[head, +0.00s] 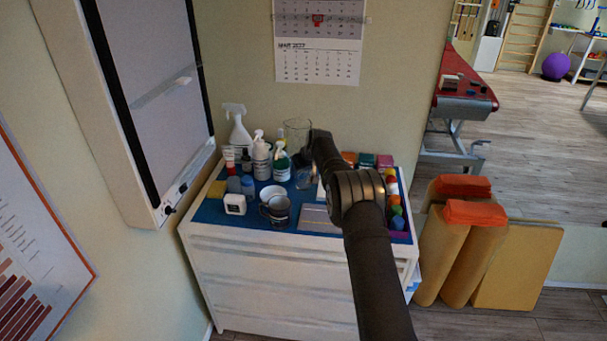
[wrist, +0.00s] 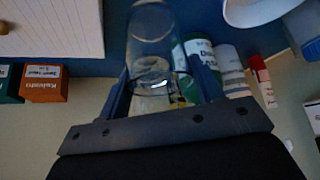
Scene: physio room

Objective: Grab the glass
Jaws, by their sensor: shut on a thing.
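My gripper is shut on the glass. In the head view my arm hides most of the fingers and part of the glass. I cannot tell from these views whether its base touches the cabinet top.
A spray bottle (head: 239,133), a green-labelled bottle (head: 281,166) and other bottles stand close left of the glass. Mugs (head: 276,210) stand in front. Small coloured boxes (head: 366,160) line the back right.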

